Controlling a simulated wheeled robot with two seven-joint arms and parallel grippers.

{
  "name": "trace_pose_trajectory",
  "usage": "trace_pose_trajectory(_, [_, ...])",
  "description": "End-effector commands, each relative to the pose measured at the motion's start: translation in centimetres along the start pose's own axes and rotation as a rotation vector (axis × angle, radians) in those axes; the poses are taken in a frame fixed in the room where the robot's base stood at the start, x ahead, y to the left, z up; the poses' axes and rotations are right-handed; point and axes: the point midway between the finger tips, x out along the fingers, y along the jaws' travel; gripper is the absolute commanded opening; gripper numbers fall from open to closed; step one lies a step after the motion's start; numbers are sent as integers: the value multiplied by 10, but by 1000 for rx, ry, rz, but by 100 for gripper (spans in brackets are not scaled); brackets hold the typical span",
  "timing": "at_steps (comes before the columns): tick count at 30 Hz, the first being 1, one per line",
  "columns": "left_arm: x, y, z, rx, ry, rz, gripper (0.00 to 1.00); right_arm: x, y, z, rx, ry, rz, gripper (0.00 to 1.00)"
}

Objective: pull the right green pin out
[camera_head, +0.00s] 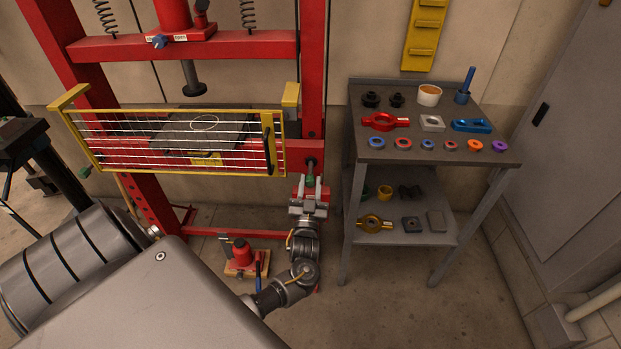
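The right green pin (310,180) shows at the lower right of the red press frame, below a dark round stub. Contact with the pin cannot be made out. Another green pin (85,172) shows at the far left of the yellow guard.
The red press (310,60) carries a yellow mesh guard (180,173) above and left of my gripper. A red bottle jack (242,253) stands on the floor. A grey cart (405,240) with rings and tools stands close on the right.

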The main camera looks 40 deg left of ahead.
Motion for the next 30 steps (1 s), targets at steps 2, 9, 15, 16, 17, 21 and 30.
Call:
trace_pose_trajectory(2, [-1, 0, 1, 0, -2, 1, 43, 0, 0, 0, 0, 0, 0, 50])
trace_pose_trajectory(9, [0, 0, 0, -1, -1, 1, 50, 0, 0, 0, 1, 0, 0, 50])
trace_pose_trajectory(15, [-7, 1, 1, -1, -2, 2, 50, 2, -1, -1, 1, 1, -1, 50])
trace_pose_trajectory(16, [-11, 1, 2, -1, -3, 2, 50, 2, -1, -1, 1, 1, 0, 50])
trace_pose_trajectory(17, [-16, 1, 2, -1, -4, 2, 50, 3, -1, -1, 1, 1, 0, 50])
trace_pose_trajectory(21, [-43, 1, 3, -2, -5, 2, 50, 7, -1, -1, 1, 1, 1, 50])
trace_pose_trajectory(30, [-95, 0, 2, -1, -4, 0, 50, 8, 3, -16, -1, 9, 5, 50])
